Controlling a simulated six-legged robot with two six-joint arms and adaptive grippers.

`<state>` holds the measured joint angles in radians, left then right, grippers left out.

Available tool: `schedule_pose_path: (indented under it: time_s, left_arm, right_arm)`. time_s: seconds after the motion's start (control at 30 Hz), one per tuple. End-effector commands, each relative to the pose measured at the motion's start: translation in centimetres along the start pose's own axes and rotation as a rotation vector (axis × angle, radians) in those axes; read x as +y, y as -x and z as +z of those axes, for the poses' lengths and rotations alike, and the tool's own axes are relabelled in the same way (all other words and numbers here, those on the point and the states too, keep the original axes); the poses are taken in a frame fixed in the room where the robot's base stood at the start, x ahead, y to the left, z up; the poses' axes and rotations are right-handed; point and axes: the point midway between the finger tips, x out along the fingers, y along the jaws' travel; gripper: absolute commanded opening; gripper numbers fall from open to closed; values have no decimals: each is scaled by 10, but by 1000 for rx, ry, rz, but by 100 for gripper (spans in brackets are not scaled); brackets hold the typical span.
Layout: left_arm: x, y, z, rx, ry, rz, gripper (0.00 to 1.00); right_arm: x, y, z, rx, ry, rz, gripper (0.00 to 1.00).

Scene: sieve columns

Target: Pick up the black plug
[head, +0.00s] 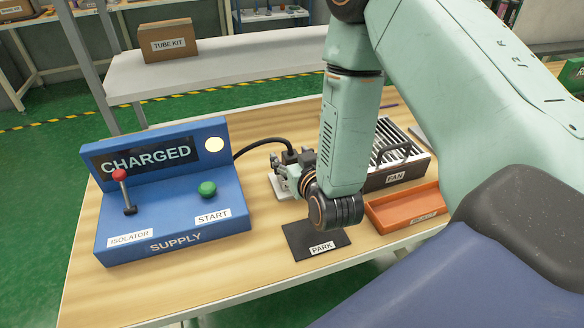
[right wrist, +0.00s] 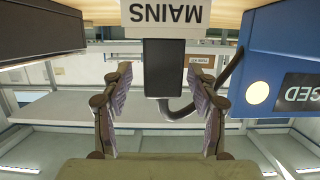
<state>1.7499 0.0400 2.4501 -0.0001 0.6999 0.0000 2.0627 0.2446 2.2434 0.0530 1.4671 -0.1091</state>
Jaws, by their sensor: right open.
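The black plug (right wrist: 164,68) shows in the right wrist view as a dark upright block by the white MAINS label (right wrist: 166,14). A black cable (right wrist: 219,84) curves from it to the blue supply box. My right gripper (right wrist: 160,76) is open, with one finger on each side of the plug in the picture; a gap shows on both sides, and I cannot tell how deep the plug is between them. In the head view my right gripper (head: 284,174) is low over the table, and the plug is mostly hidden by it. My left gripper is not in view.
The blue supply box (head: 170,226), reading CHARGED, stands left with a red-knobbed lever and a green button. A black PARK pad (head: 306,246) lies in front of my gripper. Right are the fan unit (head: 411,172) and an orange tray (head: 384,218).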

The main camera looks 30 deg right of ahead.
Motion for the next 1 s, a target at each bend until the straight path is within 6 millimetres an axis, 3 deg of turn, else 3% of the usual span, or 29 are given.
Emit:
schedule_pose_path:
  time_s: [0.1, 0.77, 1.0]
  left_arm:
    - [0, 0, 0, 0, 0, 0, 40]
    - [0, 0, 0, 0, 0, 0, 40]
    - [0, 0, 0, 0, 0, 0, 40]
  right_arm:
    - [0, -1, -1, 1, 0, 0, 58]
    - [0, -1, -1, 1, 0, 0, 2]
    - [0, 0, -2, 2, 0, 0, 0]
